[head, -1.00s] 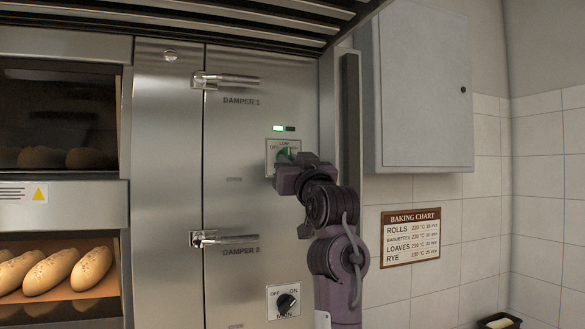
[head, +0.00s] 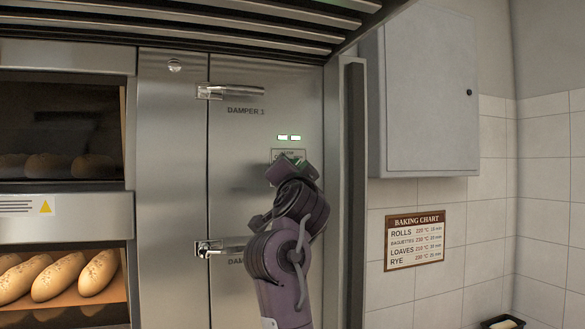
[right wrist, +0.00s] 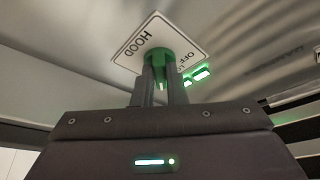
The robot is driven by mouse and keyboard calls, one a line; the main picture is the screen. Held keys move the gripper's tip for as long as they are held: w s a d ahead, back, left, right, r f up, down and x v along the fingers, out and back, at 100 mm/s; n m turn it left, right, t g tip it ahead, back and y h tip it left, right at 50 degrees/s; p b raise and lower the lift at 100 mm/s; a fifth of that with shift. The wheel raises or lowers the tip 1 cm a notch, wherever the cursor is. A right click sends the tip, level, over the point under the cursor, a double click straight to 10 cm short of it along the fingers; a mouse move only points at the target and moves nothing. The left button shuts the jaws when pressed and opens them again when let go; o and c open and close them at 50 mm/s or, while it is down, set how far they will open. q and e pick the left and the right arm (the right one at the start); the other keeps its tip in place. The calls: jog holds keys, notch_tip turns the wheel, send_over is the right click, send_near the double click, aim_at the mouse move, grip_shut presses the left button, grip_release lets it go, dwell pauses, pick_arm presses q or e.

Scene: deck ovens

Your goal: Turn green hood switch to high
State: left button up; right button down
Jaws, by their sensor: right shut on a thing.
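The green hood switch (right wrist: 160,62) sits on a white plate marked HOOD (right wrist: 136,44) on the steel panel. In the right wrist view my right gripper (right wrist: 164,80) is shut on the switch, with a finger on each side of it. In the head view my right gripper (head: 291,170) covers most of the switch and plate (head: 290,154). Two indicator lights (head: 289,138) above the plate are both lit green. The exact mark the switch points to is hidden. My left gripper is not in view.
Damper 1 handle (head: 230,91) and damper 2 handle (head: 222,248) stick out left of my arm. A vertical post (head: 352,180) and a grey wall cabinet (head: 428,95) stand to the right. Slatted hood edge (head: 240,20) hangs above.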

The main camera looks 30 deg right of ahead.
jog(key=shift+r+m, duration=0.2)
jog(key=shift+m, duration=0.2)
jog(key=c, duration=1.5)
grip_release()
jog(key=shift+f, duration=0.1)
jog(key=shift+o, duration=0.2)
jog(key=b+v, duration=0.3)
jog(key=v, duration=0.5)
